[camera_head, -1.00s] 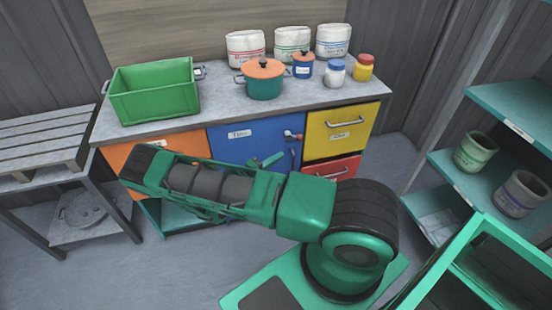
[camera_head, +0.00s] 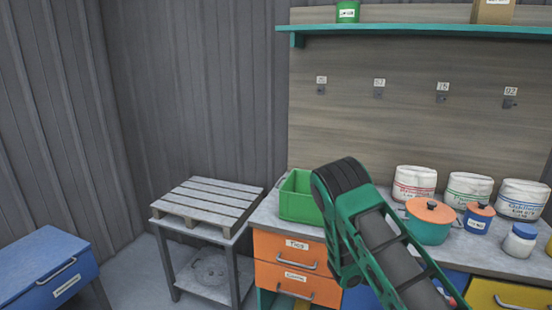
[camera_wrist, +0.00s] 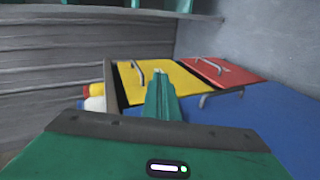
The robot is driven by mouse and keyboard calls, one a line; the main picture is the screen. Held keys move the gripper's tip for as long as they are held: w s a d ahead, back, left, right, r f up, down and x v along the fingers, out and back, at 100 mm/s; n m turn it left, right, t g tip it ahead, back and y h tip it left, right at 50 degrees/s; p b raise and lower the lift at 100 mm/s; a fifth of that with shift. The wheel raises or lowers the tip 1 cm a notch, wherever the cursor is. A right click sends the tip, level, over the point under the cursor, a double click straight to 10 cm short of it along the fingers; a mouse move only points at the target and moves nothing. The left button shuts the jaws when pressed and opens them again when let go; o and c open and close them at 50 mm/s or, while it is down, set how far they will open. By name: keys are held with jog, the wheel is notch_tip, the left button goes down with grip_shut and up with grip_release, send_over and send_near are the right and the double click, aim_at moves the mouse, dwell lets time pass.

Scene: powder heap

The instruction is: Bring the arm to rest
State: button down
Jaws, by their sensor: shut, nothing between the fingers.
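My gripper (camera_wrist: 160,98) shows in the wrist view as green fingers pressed together, with nothing between them. Beyond it in that view are a yellow drawer front (camera_wrist: 175,82), a red drawer front (camera_wrist: 215,70) and a blue front (camera_wrist: 262,125). In the head view my green and dark grey arm reaches up from the lower right in front of the bench. The gripper itself cannot be made out in the head view.
The bench holds a green crate (camera_head: 298,205), an orange-lidded pot (camera_head: 428,228), a small blue pot (camera_head: 477,220), a white jar (camera_head: 519,242) and white sacks (camera_head: 414,183). A slatted pallet (camera_head: 207,200) lies left. A blue cabinet (camera_head: 45,265) stands far left. A teal shelf (camera_head: 420,31) hangs above.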

jog(key=s+a+r+t+y, duration=0.1)
jog(key=s+a+r+y, duration=0.2)
jog(key=s+r, duration=0.5)
jog(key=s+a+r+m+t+y, duration=0.1)
jog(key=s+a+r+y, duration=0.1)
jog(key=s+r+y, duration=0.3)
jog(key=s+a+r+m+t+y, duration=0.1)
jog(key=s+a+r+y, duration=0.2)
jog(key=s+r, duration=0.9)
jog(key=shift+s+a+r+t+y, duration=0.3)
jog(key=shift+s+a+r+y, duration=0.1)
jog(key=shift+s+y, duration=0.5)
jog(key=c, duration=2.3)
grip_release()
jog(key=shift+s+a, duration=0.1)
jog(key=o, duration=0.5)
jog(key=shift+o, duration=0.2)
